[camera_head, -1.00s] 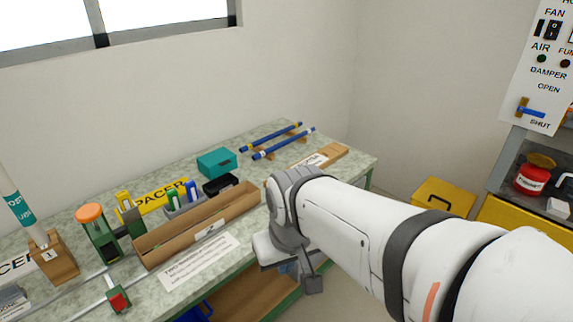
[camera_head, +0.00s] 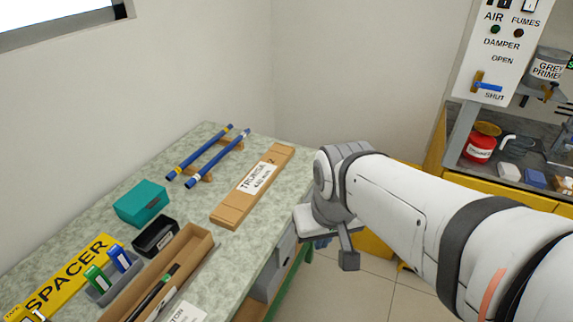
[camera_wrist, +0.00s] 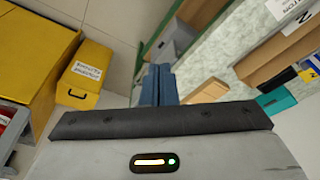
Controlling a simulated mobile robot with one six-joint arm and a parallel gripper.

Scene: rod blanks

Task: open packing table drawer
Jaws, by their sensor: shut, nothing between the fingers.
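The packing table (camera_head: 205,245) has a speckled green top, and its edge also shows in the wrist view (camera_wrist: 215,60). A grey drawer unit (camera_head: 286,246) sits under its right edge, seen at a steep angle. In the wrist view a grey box shape (camera_wrist: 177,38) under the table edge appears to be the same unit. I cannot make out the handle or how far the drawer is out. My gripper (camera_wrist: 158,72) is shut and empty, apart from the drawer, beside the table's edge.
A yellow box (camera_wrist: 84,74) stands on the floor beside yellow cabinets.

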